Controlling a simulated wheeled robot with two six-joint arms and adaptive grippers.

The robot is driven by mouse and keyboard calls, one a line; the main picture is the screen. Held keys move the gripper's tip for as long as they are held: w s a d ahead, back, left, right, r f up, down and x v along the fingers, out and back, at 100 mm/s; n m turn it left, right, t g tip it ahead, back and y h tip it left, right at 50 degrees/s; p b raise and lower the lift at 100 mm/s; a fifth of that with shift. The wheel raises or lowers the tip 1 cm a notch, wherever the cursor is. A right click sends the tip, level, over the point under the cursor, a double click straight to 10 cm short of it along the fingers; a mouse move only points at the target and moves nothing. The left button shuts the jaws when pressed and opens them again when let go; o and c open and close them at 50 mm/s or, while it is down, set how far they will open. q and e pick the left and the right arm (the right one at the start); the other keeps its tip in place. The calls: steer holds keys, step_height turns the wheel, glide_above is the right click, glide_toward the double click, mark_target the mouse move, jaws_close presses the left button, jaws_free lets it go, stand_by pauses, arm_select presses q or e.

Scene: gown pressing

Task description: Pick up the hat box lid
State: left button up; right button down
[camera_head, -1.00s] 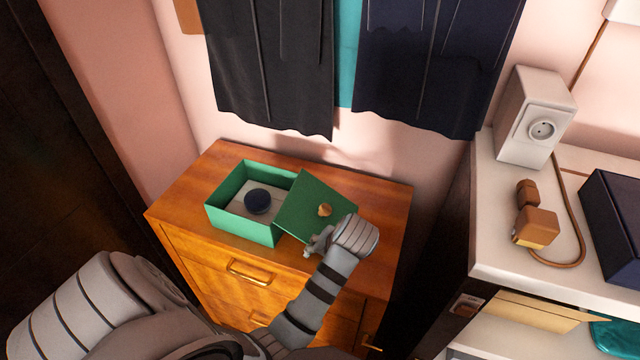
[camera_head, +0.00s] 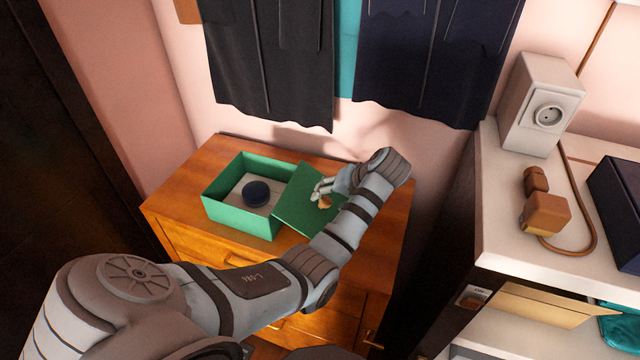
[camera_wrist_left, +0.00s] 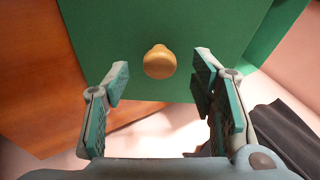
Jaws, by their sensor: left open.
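The green hat box lid (camera_head: 296,208) leans tilted against the right side of the open green box (camera_head: 238,219) on the wooden cabinet. It has a round tan knob, partly hidden by my gripper in the head view. My left gripper (camera_head: 322,190) is above the lid, close to the knob. In the left wrist view the knob (camera_wrist_left: 159,62) lies ahead of and between the open fingers (camera_wrist_left: 160,85), with nothing held. The lid (camera_wrist_left: 215,25) fills the upper part of that view. My right gripper is not in view.
A dark round item (camera_head: 256,193) lies inside the box. Dark garments (camera_head: 275,60) hang behind the cabinet (camera_head: 170,205). A white counter (camera_head: 500,230) on the right carries a socket box (camera_head: 535,105) and a brown plug (camera_head: 545,213) with a cord.

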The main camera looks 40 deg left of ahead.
arm_select(q)
steer(key=shift+x, duration=0.8)
jaws_close()
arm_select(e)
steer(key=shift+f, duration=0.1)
